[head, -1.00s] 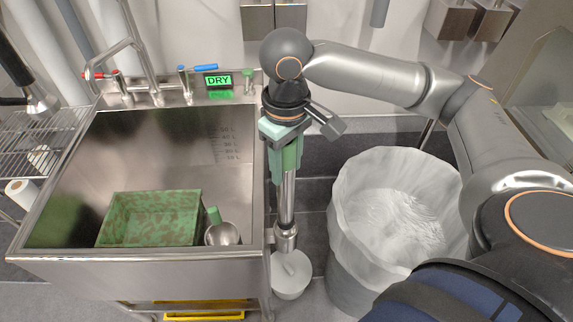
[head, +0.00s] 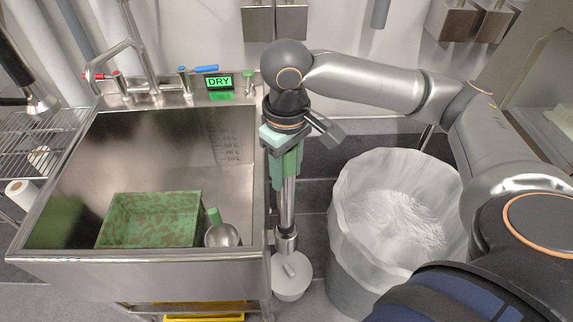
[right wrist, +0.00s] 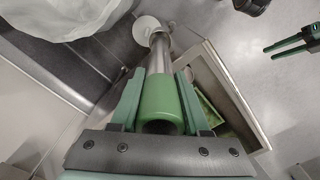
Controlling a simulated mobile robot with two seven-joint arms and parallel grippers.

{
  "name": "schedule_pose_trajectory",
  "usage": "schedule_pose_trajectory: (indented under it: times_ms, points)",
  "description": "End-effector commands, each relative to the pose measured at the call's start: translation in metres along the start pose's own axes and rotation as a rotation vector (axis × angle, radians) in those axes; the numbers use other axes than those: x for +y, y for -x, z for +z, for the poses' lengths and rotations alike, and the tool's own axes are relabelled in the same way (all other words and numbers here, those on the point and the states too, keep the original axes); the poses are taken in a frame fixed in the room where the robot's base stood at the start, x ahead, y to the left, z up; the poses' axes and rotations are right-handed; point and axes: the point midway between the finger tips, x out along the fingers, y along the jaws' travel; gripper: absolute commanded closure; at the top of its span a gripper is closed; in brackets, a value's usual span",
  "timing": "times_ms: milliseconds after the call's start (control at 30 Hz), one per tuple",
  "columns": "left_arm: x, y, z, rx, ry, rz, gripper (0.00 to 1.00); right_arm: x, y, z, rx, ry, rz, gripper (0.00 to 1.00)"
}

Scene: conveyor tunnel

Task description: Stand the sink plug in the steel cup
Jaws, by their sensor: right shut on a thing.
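The sink plug (head: 289,205) is a long steel tube with a green upper part. It hangs upright just outside the sink's right wall. My right gripper (head: 284,160) is shut on the green part, which also shows between the fingers in the right wrist view (right wrist: 160,105). The tube's lower end meets a wider steel piece that looks like the steel cup (head: 286,240), beside the sink's front right corner. How deep the end sits is hidden. My left gripper appears only in the right wrist view (right wrist: 287,47), with its two fingers apart and empty.
The steel sink (head: 130,275) holds a green mottled box (head: 150,222) and a steel scoop (head: 222,236) with a green handle. A large lined bin (head: 345,230) stands to the right.

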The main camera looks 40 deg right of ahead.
Motion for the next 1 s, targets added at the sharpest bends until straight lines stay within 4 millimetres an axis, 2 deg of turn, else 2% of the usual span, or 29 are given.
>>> schedule_pose_trajectory:
  times_ms: [367,1000]
  points:
    - [-0.001,0.0,0.001,-0.003,-0.001,-0.001,0.5,0.0,-0.002,0.0,0.0,0.0,0.0,1.0]
    - [-0.002,-0.005,0.006,-0.003,-0.001,-0.003,0.5,0.0,-0.045,0.0,-0.001,0.001,0.0,1.0]
